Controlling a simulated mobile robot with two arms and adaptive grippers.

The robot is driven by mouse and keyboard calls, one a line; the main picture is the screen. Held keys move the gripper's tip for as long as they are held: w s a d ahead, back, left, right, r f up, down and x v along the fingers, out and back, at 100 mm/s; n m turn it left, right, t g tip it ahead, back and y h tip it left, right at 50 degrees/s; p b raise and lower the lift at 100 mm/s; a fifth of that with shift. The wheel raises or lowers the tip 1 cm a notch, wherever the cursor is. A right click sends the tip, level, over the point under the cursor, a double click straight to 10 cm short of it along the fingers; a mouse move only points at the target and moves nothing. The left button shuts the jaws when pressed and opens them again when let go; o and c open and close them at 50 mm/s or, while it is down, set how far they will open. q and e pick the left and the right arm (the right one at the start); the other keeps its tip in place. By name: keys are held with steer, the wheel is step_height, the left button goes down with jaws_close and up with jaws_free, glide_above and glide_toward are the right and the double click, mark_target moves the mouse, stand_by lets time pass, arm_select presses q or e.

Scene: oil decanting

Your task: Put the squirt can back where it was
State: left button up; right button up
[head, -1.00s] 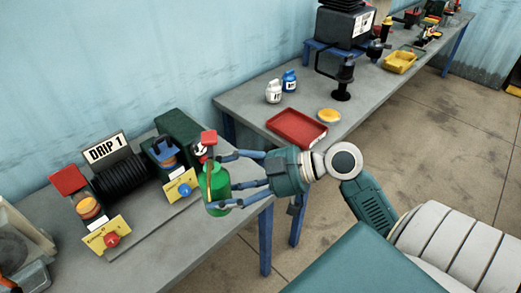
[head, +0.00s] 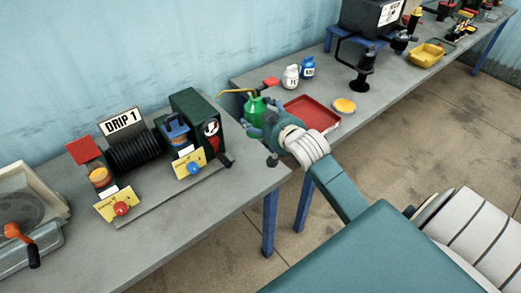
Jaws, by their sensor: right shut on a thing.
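The green squirt can (head: 253,109) with a brass spout is upright near the left end of the far bench (head: 250,80). A red part shows at its top right. My right gripper (head: 258,122) is shut on the can from the right side, and its wrist hides part of the can's lower right. I cannot tell whether the can's base touches the bench. My left gripper is not in view.
A red tray (head: 312,112), a white bottle (head: 290,77), a blue bottle (head: 307,67) and a yellow dish (head: 344,105) stand on the far bench. The drip rig (head: 137,152) with its "DRIP 1" sign stands on the near bench (head: 190,230), whose front right is clear.

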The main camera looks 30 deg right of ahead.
steer(key=shift+w+f+p, duration=0.1)
steer(key=shift+f+p, duration=0.2)
steer(key=shift+f, duration=6.5)
steer(key=o, duration=1.3)
steer(key=shift+c, duration=0.2)
steer(key=b+v, duration=0.1)
steer(key=v, duration=1.1)
